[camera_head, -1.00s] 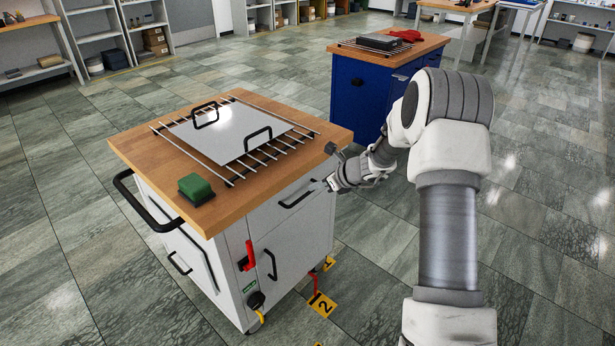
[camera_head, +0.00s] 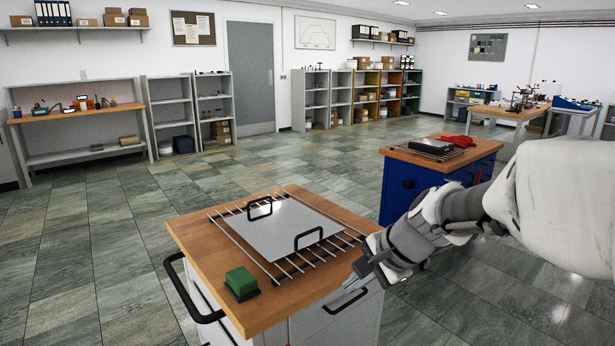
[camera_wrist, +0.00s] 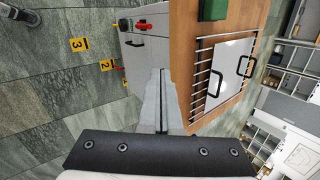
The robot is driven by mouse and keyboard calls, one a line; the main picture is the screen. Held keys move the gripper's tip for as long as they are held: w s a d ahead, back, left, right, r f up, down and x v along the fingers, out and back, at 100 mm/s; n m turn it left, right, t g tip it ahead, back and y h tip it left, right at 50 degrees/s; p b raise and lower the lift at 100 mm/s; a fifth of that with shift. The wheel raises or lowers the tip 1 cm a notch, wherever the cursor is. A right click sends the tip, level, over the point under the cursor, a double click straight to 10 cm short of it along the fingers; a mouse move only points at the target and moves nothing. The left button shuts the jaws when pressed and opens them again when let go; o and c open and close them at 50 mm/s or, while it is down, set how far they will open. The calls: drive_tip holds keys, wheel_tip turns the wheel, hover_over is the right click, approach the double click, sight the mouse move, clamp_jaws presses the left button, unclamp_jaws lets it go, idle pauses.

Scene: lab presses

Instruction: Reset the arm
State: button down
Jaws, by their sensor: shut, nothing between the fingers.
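My arm reaches in from the right in the head view, with its wrist beside the right side of the wood-topped white cart (camera_head: 186,230). My gripper (camera_head: 345,302) points down and left in front of the cart's upper side face. In the wrist view my gripper (camera_wrist: 161,75) has its two fingers together with nothing between them. The cart's drawer front and wooden top show just beyond the fingers. I cannot tell whether the fingertips touch the cart.
On the cart lie a metal rack with a grey plate (camera_head: 282,229) with two black handles and a green block (camera_head: 241,281). A blue cabinet (camera_head: 399,187) stands behind my forearm. Shelves (camera_head: 172,105) line the back wall. Open tiled floor lies left of the cart.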

drive_tip(key=s+d+r+n+h, duration=0.25)
drive_tip(key=s+n, duration=0.35)
drive_tip(key=s, duration=0.4)
drive_tip(key=s+d+r+n+h, duration=0.1)
drive_tip(key=s+d+n+h, duration=0.15)
drive_tip(key=s+n, duration=0.6)
wheel_tip(320, 180, up, 14)
drive_tip(key=s+m+p, duration=0.2)
drive_tip(key=m+p, duration=0.1)
drive_tip(key=p, duration=1.1)
drive_tip(key=shift+s+d+r, duration=0.15)
drive_tip(key=shift+d, duration=0.05)
